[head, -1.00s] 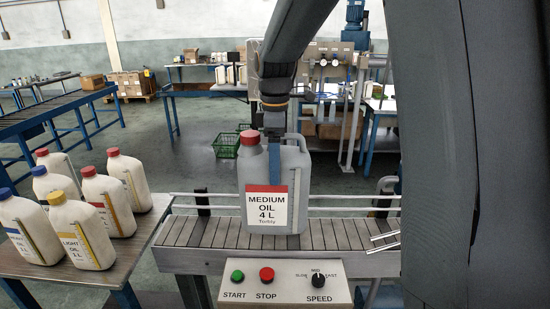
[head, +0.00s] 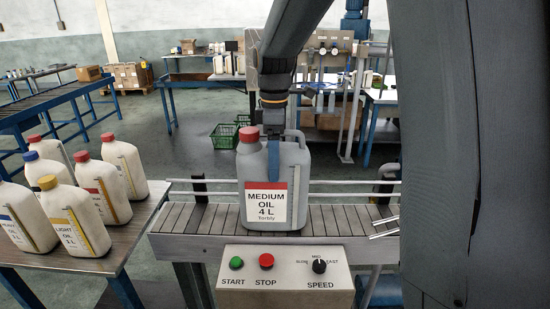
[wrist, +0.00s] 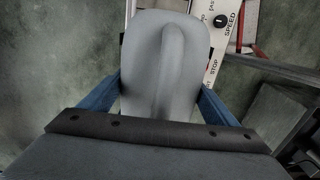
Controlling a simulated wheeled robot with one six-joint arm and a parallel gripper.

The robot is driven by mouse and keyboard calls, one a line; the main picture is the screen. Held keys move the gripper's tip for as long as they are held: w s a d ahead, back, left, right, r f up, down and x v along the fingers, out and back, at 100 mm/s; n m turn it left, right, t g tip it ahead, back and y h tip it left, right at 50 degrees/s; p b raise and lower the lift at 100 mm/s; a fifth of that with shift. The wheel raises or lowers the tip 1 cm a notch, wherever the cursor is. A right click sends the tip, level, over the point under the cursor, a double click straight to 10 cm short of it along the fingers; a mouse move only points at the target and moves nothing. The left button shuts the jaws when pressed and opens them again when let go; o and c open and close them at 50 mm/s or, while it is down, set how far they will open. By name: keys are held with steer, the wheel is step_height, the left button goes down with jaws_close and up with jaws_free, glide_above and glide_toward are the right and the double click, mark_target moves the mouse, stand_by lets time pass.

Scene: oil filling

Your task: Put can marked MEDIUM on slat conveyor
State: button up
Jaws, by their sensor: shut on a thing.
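The grey can marked MEDIUM OIL 4 L (head: 268,205), with a red cap, is upright at the slat conveyor (head: 215,218) in the head view. Its base appears to be on or just over the slats; I cannot tell if it touches. My gripper (head: 273,150) comes down from above, with its blue fingers on the can's sides. In the wrist view the can (wrist: 165,60) fills the space between the two blue fingers of my gripper (wrist: 160,95). The far finger is hidden by the can in the head view.
A control box (head: 285,272) with START, STOP and a SPEED knob stands in front of the conveyor. A table (head: 110,258) at left holds several white bottles. A rail (head: 335,182) runs behind the slats. Slats on both sides of the can are clear.

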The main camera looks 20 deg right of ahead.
steer(key=shift+f, duration=0.45)
steer(key=o, duration=1.5)
